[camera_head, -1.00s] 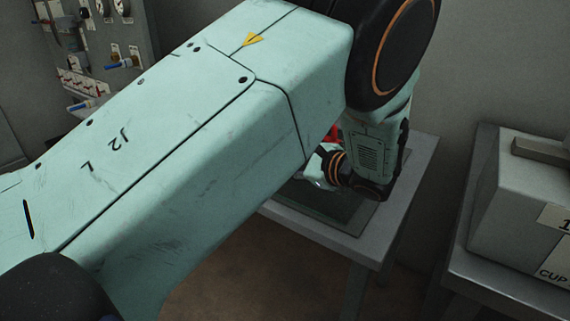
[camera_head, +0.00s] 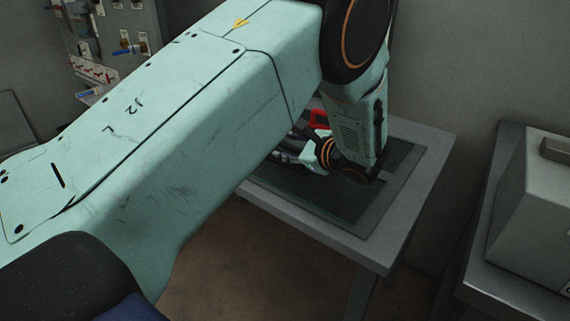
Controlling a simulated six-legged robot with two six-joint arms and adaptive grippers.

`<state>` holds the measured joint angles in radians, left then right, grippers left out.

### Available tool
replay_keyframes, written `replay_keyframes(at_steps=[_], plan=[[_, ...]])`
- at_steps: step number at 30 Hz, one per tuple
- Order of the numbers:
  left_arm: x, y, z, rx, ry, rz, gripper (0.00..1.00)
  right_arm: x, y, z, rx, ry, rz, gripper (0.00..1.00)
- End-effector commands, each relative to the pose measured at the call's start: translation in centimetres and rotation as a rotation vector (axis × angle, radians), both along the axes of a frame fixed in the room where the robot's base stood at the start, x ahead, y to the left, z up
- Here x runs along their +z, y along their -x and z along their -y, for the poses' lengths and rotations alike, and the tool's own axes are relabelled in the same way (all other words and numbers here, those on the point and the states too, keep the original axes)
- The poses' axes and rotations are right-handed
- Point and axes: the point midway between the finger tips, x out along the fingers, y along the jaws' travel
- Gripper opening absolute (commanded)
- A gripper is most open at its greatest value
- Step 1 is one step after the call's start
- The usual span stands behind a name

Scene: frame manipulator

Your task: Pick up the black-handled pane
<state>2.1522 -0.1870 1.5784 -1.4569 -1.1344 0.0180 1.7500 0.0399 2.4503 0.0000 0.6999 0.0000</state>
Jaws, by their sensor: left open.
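A dark, flat, glassy sheet (camera_head: 315,197), which looks like a pane, lies on a grey table (camera_head: 345,243). I see no black handle clearly; my left arm covers much of the sheet's far left side. My left gripper (camera_head: 288,157) is open above the sheet, partly hidden behind my arm, with its wrist to the right of it. I cannot tell whether its fingers touch anything. A red handle-like part (camera_head: 319,118) shows just behind the wrist. My right gripper is not in view.
A grey box (camera_head: 535,205) stands on a second table (camera_head: 480,280) at the right, with a gap between the tables. A wall panel with switches and blue-handled parts (camera_head: 118,45) is at the upper left. Brown floor shows below.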

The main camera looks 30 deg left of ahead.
Motion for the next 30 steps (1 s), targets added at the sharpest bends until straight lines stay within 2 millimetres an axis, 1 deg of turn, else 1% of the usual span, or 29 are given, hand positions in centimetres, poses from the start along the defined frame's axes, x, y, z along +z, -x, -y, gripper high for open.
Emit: replay_keyframes(at_steps=[1,4,7,13,27,28,30], plan=[[-0.4,-0.2,-0.7,0.003,0.002,0.001,0.43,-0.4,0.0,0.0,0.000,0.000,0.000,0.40],[-0.6,-0.5,-1.6,0.002,0.002,0.001,0.43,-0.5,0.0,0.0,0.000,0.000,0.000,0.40],[-0.6,-0.7,-1.9,0.000,0.000,0.001,0.43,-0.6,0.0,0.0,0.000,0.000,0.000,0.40],[-0.6,-0.9,-1.9,0.000,0.000,0.000,0.42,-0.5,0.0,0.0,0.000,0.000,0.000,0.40],[-0.6,-0.9,-1.8,0.001,0.000,0.000,0.02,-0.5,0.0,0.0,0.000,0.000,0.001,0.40],[-0.6,-0.9,-1.8,0.001,0.000,0.000,0.00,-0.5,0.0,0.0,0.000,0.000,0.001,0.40],[-0.6,-0.9,-1.8,0.001,0.000,0.000,0.00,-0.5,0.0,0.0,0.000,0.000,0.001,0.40]])
